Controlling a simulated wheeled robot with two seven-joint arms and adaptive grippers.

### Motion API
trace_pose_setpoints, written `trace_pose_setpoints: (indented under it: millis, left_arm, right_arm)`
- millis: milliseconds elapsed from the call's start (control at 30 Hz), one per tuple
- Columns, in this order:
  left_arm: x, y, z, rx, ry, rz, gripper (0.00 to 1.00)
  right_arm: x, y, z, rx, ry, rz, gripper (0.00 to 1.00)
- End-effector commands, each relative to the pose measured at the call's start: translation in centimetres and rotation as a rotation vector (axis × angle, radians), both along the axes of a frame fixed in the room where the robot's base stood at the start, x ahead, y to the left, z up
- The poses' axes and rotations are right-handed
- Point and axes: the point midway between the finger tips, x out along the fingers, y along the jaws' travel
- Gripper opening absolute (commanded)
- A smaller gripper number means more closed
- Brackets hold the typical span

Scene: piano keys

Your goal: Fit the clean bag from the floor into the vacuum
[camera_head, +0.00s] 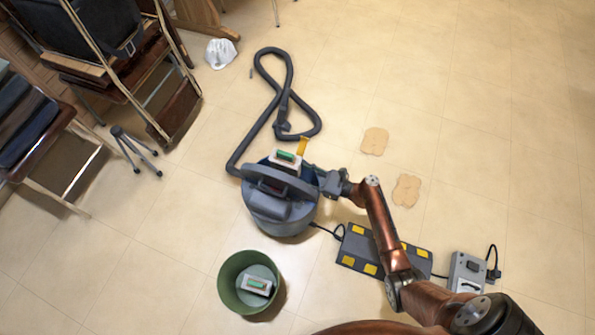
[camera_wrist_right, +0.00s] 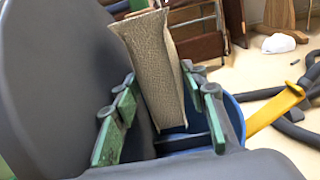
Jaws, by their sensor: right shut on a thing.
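The vacuum (camera_head: 275,217) stands on the floor with its round dark lid (camera_head: 262,180) raised. It also shows in the wrist view as a blue-rimmed body (camera_wrist_right: 233,118), with the lid (camera_wrist_right: 50,75) large at the left. A pale bag (camera_head: 277,157) with a green part on it is upright at the vacuum's opening; its woven side shows in the wrist view (camera_wrist_right: 155,65). My right gripper (camera_wrist_right: 165,125) is shut on this bag, at the opening. Whether the bag is seated inside is hidden. My left gripper is in neither view.
A yellow lever (camera_wrist_right: 275,108) sticks up beside the opening. A green bin (camera_head: 229,292) holds another bag (camera_head: 257,286). A dark hose (camera_head: 262,115) loops behind the vacuum. A grey yellow-marked box (camera_head: 375,252) lies under my right arm. Chairs crowd the left; the upper-right floor is clear.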

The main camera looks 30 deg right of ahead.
Motion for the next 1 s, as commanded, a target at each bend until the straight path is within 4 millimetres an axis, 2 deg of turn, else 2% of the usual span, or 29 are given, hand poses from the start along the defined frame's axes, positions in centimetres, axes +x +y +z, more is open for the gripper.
trace_pose_setpoints:
  millis: [333,367,633,800,833,900,1000]
  left_arm:
    - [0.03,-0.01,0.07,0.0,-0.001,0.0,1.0]
    - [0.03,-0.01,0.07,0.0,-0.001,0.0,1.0]
    - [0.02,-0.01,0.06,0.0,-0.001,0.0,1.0]
    - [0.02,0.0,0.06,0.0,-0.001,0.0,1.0]
    - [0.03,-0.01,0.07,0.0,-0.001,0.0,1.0]
    - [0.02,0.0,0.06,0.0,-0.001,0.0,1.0]
    - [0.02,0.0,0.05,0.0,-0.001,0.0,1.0]
  right_arm:
    - [0.05,0.0,0.11,0.0,-0.001,0.0,0.08]
    - [0.05,0.0,0.11,0.0,-0.001,0.0,0.41]
    - [0.01,0.04,0.06,0.0,-0.001,0.001,0.6]
    - [-0.1,0.15,-0.03,0.001,0.001,0.004,0.6]
    - [-0.13,0.17,-0.08,0.0,0.001,0.004,0.53]
    - [-0.14,0.2,-0.11,0.0,0.001,0.005,0.58]
    - [-0.17,0.23,-0.14,0.001,0.002,0.005,0.6]
